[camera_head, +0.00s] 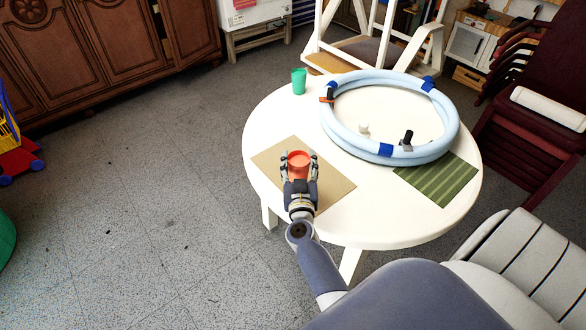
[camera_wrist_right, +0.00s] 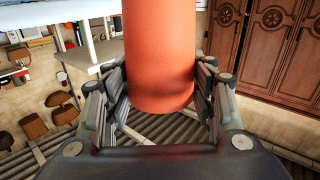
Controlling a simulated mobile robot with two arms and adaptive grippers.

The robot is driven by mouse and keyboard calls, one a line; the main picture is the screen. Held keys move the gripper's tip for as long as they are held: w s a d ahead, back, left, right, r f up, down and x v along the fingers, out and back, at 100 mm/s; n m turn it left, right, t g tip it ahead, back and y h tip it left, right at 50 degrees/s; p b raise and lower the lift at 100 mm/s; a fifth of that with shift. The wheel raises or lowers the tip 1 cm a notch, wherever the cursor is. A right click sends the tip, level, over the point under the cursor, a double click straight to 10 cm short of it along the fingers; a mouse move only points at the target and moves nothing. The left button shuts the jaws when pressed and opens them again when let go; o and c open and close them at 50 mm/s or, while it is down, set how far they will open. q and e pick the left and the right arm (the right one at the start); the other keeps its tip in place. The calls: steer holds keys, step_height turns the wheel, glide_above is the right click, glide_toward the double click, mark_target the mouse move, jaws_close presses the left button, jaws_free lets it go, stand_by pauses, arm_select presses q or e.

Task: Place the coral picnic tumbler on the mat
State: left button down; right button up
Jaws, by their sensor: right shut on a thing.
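The coral tumbler (camera_head: 299,162) is held upright between the fingers of my right gripper (camera_head: 299,170), and it fills the upper middle of the right wrist view (camera_wrist_right: 160,55). The gripper's fingers (camera_wrist_right: 160,95) are shut on its sides. In the head view the tumbler overlaps a plain tan mat (camera_head: 334,187) at the near left of the round white table; its height above it I cannot tell. A green striped mat (camera_head: 437,180) lies at the table's right edge, apart from the tumbler. My left gripper is not in view.
A large pale blue ring with dark blue bands (camera_head: 350,142) covers much of the white table (camera_head: 262,125). A small white item (camera_head: 363,129) and a dark one (camera_head: 407,138) show inside its outline. A green cup (camera_head: 299,82) stands at the far left. Maroon chairs (camera_head: 520,130) stand at the right.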

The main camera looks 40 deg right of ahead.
mark_target(293, 176)
steer(key=shift+w+a, duration=0.3)
steer(key=shift+w, duration=0.35)
steer(key=f+b, duration=0.1)
steer(key=f, duration=0.2)
steer(key=shift+w+a+f+b, duration=0.1)
steer(key=shift+w+f+b, duration=0.15)
steer(key=shift+w+b, duration=0.15)
steer(key=shift+f, duration=0.15)
steer(key=shift+s, duration=0.1)
steer(key=o, duration=1.1)
steer(key=shift+f, duration=0.1)
